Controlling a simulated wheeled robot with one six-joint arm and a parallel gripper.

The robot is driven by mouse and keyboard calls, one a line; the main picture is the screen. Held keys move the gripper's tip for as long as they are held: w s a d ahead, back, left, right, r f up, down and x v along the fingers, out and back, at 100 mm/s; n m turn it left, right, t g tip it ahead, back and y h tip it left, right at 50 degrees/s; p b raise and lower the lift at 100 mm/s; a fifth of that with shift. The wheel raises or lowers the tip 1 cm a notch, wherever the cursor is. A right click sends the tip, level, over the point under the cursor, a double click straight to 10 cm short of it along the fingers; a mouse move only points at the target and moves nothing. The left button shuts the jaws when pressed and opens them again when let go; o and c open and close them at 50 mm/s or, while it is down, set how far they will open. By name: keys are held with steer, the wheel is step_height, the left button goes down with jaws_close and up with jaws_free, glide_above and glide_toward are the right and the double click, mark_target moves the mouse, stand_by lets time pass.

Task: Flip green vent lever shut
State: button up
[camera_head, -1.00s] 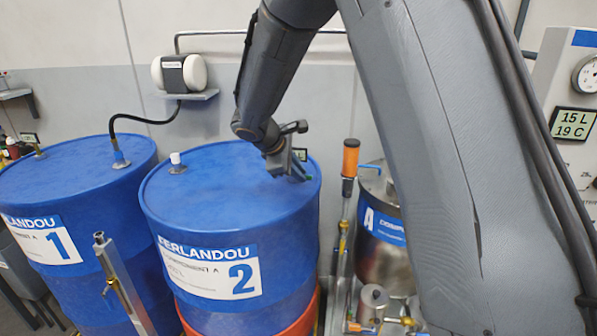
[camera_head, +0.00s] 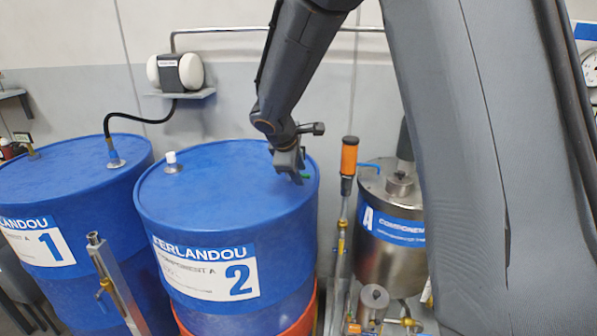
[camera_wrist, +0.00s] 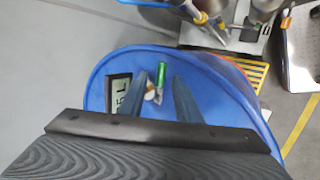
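The green vent lever (camera_wrist: 162,74) is on the top of the blue drum labelled 2 (camera_head: 215,205), near its rim. In the wrist view it lies between and just beyond my fingertips, with a pale metal fitting at its base. My gripper (camera_wrist: 160,86) is open, one finger on each side of the lever, with no clear contact. In the head view my gripper (camera_head: 293,174) points down over the right part of the drum top. Only a small bit of green shows beside it there, and the rest of the lever is hidden.
A small display (camera_wrist: 120,95) sits on the drum left of the fingers. A white-capped fitting (camera_head: 171,162) stands on the drum's left part. Drum 1 (camera_head: 75,175) is at left. An orange-handled pipe (camera_head: 348,158) and a steel tank (camera_head: 390,260) stand close at right.

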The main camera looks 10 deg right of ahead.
steer(key=shift+r, duration=0.1)
steer(key=b+v, duration=0.1)
steer(key=v, duration=0.6)
steer(key=shift+s+r, duration=0.2)
steer(key=shift+r, duration=0.1)
steer(key=shift+s+a, duration=0.1)
steer(key=s+d+f+m+g+y, duration=0.1)
steer(key=s+f+m, duration=0.5)
steer(key=s, duration=0.6)
steer(key=s+d+f+m+g+y, duration=0.2)
steer(key=s+f+m, duration=0.5)
steer(key=s, duration=0.5)
steer(key=shift+s+d+f+g+y+b, duration=0.15)
steer(key=shift+s+f+g+y+b, duration=0.35)
steer(key=shift+f, duration=0.4)
steer(key=shift+w, duration=0.1)
